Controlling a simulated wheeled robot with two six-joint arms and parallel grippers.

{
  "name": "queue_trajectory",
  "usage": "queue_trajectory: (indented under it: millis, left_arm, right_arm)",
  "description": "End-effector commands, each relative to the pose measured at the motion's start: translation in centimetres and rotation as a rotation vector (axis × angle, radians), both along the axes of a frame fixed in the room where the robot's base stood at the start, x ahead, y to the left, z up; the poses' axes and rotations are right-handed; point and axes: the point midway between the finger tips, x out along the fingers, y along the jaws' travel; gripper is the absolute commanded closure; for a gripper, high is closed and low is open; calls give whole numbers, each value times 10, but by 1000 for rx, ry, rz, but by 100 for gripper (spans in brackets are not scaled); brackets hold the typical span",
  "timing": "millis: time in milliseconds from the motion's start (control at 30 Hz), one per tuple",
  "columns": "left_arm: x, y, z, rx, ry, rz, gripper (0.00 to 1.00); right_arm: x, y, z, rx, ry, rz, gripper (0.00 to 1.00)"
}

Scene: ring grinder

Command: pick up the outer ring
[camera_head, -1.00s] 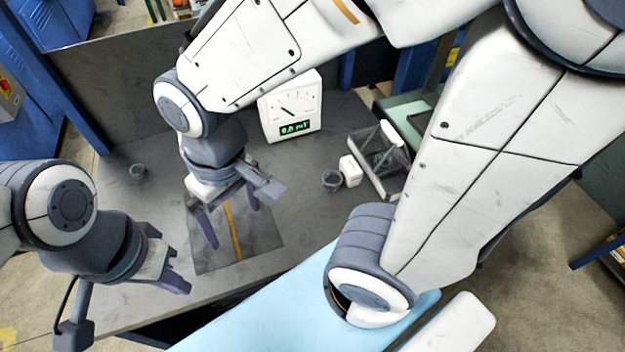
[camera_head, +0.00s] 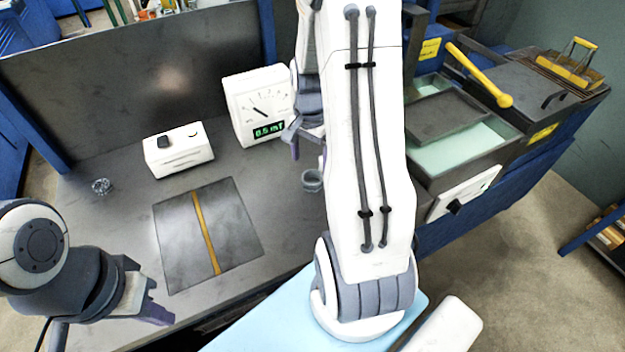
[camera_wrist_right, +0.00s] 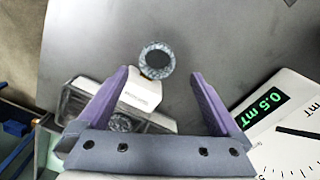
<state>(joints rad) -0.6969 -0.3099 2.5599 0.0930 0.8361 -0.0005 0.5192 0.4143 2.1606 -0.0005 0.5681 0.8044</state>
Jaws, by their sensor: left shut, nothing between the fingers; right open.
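A grey ring with a dark hole, which looks like the outer ring (camera_head: 312,181), stands on the bench just left of my right forearm. In the right wrist view the ring (camera_wrist_right: 146,70) lies just beyond the gap between the fingertips, with a white block close beside it. My right gripper (camera_wrist_right: 158,80) is open and empty, its purple fingers apart; in the head view the right gripper (camera_head: 304,145) is partly hidden by my arm. A smaller ring-like piece (camera_head: 101,186) sits at the far left of the bench. My left gripper (camera_head: 162,312) is shut and empty at the front left.
A white meter (camera_head: 258,105) reading 0.5 mT stands behind the ring. A white box (camera_head: 179,150) and a dark plate with a yellow stripe (camera_head: 235,225) lie to the left. In the right wrist view, the white block (camera_wrist_right: 140,93) adjoins a clear rack (camera_wrist_right: 78,97).

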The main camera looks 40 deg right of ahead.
Motion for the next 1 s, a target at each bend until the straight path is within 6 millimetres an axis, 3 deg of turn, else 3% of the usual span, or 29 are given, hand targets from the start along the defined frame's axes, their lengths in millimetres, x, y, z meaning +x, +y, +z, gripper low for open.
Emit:
queue_trajectory:
  millis: [167, 500, 767, 867, 1000]
  left_arm:
    - [0, 0, 2, 0, 0, 0, 100]
    - [0, 0, 9, 0, 0, 0, 100]
    - [0, 0, 8, 0, 0, 0, 100]
    - [0, 0, 8, 0, 0, 0, 100]
    - [0, 0, 8, 0, 0, 0, 100]
  right_arm:
    - [-1, 1, -13, 1, 1, 2, 0]
    - [-5, 0, -57, 1, 0, 3, 0]
    - [-5, 0, -61, -1, -1, 3, 0]
    - [-5, 0, -61, -1, -1, 3, 31]
    - [-5, 0, -61, -1, -1, 3, 84]
